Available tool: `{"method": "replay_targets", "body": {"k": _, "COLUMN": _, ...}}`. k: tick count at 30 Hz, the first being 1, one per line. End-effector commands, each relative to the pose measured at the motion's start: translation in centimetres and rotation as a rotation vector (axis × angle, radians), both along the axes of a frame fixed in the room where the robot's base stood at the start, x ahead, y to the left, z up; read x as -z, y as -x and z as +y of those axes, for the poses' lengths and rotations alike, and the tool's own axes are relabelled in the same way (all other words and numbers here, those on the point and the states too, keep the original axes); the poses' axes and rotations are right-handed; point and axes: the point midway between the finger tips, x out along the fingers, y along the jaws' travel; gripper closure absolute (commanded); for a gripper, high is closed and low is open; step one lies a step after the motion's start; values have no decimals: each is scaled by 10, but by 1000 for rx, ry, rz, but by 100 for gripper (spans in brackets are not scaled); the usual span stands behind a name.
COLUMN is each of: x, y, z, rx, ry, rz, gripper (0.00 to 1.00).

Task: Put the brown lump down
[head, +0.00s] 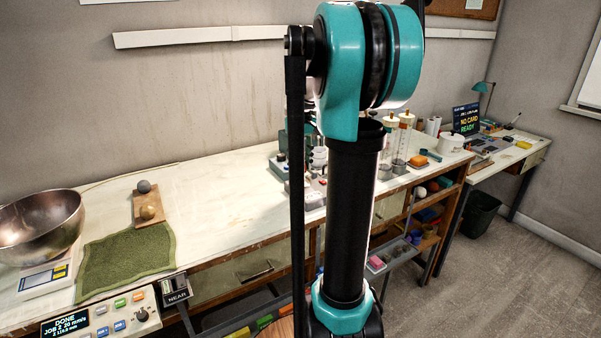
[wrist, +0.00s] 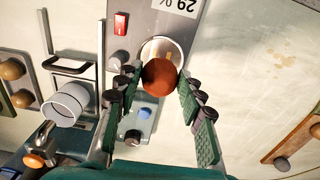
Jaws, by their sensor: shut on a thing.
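The brown lump (wrist: 160,76) is a reddish-brown ball in the wrist view. My gripper (wrist: 160,82) has its two green-padded fingers on either side of it and is shut on it. Behind the lump is a round, pale-rimmed opening (wrist: 174,43) on a grey device (wrist: 187,14). The lump covers part of this opening, and I cannot tell how far above it the lump is. In the head view my own arm hides the gripper and the lump.
The wrist view shows a white cup (wrist: 66,104), a tray of tan balls (wrist: 22,82) and a wooden board (wrist: 300,139). In the head view, a green cloth (head: 125,259) and a metal bowl (head: 40,225) are at left. The bench (head: 225,202) has clear room in the middle.

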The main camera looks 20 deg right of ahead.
Motion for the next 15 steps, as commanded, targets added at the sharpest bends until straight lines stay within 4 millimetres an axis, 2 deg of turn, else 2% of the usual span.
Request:
{"method": "replay_targets", "body": {"k": 7, "x": 31, "y": 0, "z": 0, "rx": 0, "ry": 0, "rz": 0, "gripper": 97}}
{"method": "replay_targets", "body": {"k": 15, "x": 34, "y": 0, "z": 0, "rx": 0, "ry": 0, "rz": 0, "gripper": 97}}
